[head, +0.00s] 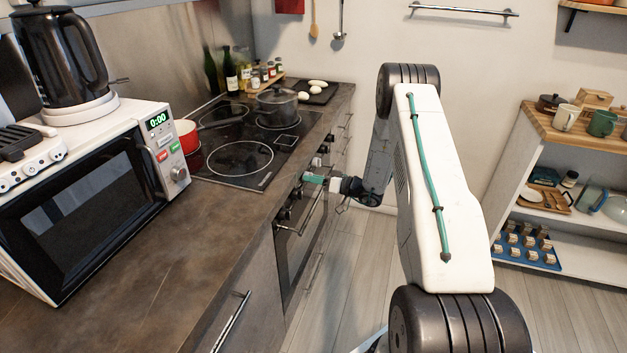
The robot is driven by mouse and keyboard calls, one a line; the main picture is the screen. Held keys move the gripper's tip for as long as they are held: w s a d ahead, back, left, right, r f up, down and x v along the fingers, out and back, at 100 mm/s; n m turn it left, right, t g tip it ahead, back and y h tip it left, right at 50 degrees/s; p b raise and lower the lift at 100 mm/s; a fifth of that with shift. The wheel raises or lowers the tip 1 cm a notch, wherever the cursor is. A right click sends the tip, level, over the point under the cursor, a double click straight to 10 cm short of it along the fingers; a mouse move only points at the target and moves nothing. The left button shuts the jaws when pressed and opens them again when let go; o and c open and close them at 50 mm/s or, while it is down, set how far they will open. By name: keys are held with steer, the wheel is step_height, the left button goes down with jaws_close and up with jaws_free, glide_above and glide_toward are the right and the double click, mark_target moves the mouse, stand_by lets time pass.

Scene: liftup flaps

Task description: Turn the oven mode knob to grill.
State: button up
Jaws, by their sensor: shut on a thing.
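The oven (291,262) is built into the counter front below the hob. Its row of knobs runs along the panel under the counter edge, with one dark knob (283,213) at the near end. My gripper (311,180) is at this panel, reaching in from the right. It is shut on an oven knob, which its fingers mostly hide. The knob markings are too small to read, so I cannot tell the mode the knob points to.
The oven door handle (304,217) runs just below the knobs, close under my gripper. A microwave (88,195) stands at the left. The floor (345,262) before the oven is clear.

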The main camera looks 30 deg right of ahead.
steer(key=n, duration=0.9)
steer(key=n+y, duration=0.1)
steer(key=n, duration=0.9)
steer(key=n+y, duration=0.1)
steer(key=n, duration=0.9)
steer(key=shift+f+g, duration=0.25)
steer(key=shift+g, duration=0.05)
stand_by(1.1)
steer(key=shift+m, duration=0.3)
steer(key=o, duration=1)
steer(key=shift+r, duration=0.1)
steer(key=shift+d, duration=0.15)
